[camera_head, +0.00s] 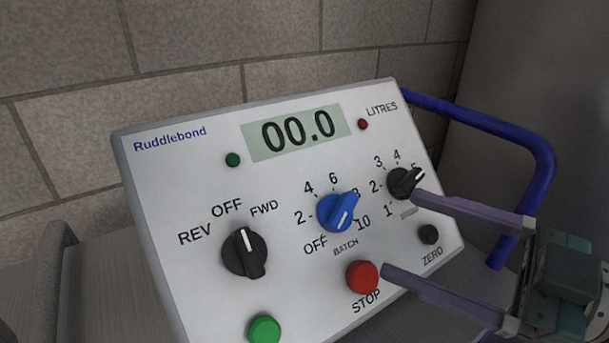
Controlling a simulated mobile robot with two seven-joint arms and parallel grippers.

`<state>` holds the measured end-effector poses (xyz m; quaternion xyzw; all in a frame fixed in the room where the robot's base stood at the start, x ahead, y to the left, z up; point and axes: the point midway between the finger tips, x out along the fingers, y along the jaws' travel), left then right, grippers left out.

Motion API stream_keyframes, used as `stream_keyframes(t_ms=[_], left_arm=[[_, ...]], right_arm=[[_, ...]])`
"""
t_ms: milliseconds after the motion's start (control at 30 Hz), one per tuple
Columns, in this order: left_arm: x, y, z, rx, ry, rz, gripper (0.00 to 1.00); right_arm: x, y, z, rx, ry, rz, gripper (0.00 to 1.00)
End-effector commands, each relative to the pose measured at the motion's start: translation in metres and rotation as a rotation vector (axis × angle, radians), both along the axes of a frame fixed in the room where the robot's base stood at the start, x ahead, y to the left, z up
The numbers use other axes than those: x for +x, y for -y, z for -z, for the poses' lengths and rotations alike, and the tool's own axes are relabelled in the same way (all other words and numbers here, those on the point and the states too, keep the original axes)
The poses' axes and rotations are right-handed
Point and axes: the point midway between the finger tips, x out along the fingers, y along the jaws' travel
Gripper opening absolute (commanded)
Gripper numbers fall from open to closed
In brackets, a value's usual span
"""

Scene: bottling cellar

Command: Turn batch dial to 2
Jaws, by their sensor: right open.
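The batch dial (337,213) is a blue knob in the middle of the sloping white panel (190,290). Around it are the labels OFF, 2, 4, 6, 8 (partly covered) and 10, with BATCH below. Its white line lies on the knob's lower part, slanting down-left; I cannot tell for sure which label it marks. My right gripper (400,232) comes in from the right, open and empty, its fingertips right of the batch dial. The upper fingertip appears by the right black dial, the lower one beside the STOP button. My left gripper is not in view.
The panel has a display reading 00.0 (297,131), a black REV/OFF/FWD knob (245,254), a black numbered dial (404,183), a red STOP button (362,278), a green button (264,330) and a black ZERO button (428,234). A blue rail (542,160) curves at right. A block wall stands behind.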

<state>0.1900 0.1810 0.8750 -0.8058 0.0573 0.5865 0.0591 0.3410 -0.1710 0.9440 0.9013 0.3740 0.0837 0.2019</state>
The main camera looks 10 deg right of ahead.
Motion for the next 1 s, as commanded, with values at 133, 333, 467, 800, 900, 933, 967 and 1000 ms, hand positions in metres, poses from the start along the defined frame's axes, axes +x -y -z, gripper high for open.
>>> stream_keyframes(t_ms=[133,333,467,800,900,933,967,1000], left_arm=[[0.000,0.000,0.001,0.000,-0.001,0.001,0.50],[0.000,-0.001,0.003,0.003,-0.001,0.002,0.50],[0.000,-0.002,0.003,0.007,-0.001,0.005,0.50],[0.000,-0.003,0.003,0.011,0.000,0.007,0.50],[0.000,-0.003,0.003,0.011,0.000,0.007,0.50],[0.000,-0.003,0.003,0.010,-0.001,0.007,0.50],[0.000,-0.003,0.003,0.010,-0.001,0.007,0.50],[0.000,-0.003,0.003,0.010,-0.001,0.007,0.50]], right_arm=[[0.022,-0.022,-0.001,0.004,0.004,0.000,0.88],[0.042,-0.042,0.000,0.002,0.002,0.000,0.88],[0.047,-0.047,0.000,0.000,0.000,0.000,0.88],[0.047,-0.048,0.000,-0.001,-0.001,0.000,0.79],[0.047,-0.048,0.000,-0.001,-0.001,0.000,0.67],[0.047,-0.048,0.000,0.000,-0.001,0.000,0.64],[0.047,-0.048,0.000,0.000,-0.001,0.000,0.60],[0.047,-0.048,0.000,0.000,-0.001,0.000,0.56]])
